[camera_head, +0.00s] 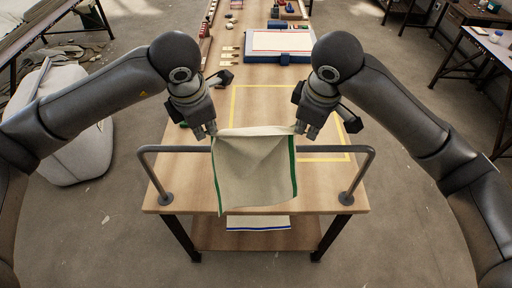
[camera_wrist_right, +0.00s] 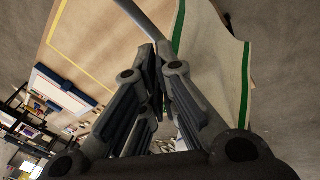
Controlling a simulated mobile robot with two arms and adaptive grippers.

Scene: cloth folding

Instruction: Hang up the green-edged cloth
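The pale cloth with green side edges (camera_head: 255,170) hangs spread between my two grippers and covers the middle of the grey rail (camera_head: 182,149). Its top edge is above the rail's height, and its lower part hangs in front of the table's near edge. My left gripper (camera_head: 212,132) is shut on its top left corner. My right gripper (camera_head: 302,131) is shut on its top right corner; the fingers also show in the right wrist view (camera_wrist_right: 160,62), close together beside the cloth (camera_wrist_right: 215,65). Whether the cloth touches the rail is hidden.
The rail stands on two posts at the wooden table's (camera_head: 190,180) near end. A blue-edged cloth (camera_head: 258,223) lies below, on the lower shelf. A yellow tape outline (camera_head: 325,159) marks the tabletop. A blue-framed board (camera_head: 280,60) and small items lie farther back.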

